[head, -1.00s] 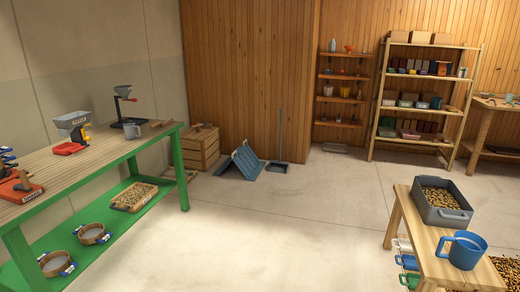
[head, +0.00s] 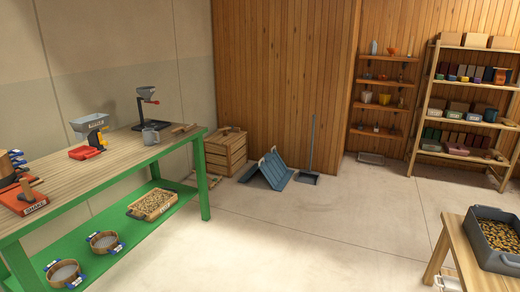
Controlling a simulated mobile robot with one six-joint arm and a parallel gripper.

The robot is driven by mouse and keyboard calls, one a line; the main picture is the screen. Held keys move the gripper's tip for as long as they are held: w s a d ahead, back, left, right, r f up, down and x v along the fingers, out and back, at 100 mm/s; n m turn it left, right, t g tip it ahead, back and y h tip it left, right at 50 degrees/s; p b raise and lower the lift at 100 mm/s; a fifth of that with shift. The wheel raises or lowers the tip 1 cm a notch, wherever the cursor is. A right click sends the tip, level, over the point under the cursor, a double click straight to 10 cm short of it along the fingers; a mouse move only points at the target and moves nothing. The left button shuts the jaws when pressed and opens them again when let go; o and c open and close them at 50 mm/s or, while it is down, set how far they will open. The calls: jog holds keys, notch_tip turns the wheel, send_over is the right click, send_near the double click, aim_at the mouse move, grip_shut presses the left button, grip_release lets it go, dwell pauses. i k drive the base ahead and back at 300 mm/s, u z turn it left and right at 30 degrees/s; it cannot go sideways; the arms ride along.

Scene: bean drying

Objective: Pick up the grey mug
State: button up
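The grey mug (head: 151,137) stands upright on the wooden top of the green-framed workbench (head: 110,153) at the left. It is near the bench's far end, just in front of a dark stand (head: 139,112) that holds a small grey hopper. A wooden-handled tool (head: 183,128) lies to its right, close to the bench corner. My gripper is not in view.
A red scoop-like item (head: 84,152) and a grey hopper (head: 88,121) sit left of the mug. The lower green shelf (head: 120,232) holds sieves and a bean tray (head: 151,204). Open floor (head: 270,235) lies right of the bench. A low table (head: 452,235) bears a grey bin (head: 492,240).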

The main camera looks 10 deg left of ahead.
aim_at(148, 134)
jog(key=u, duration=0.3)
jog(key=i, duration=0.85)
jog(key=u, duration=0.6)
jog(key=i, duration=0.75)
jog(key=u, duration=0.8)
jog(key=i, duration=0.6)
jog(key=u, duration=0.85)
jog(key=i, duration=1)
jog(key=u, duration=0.4)
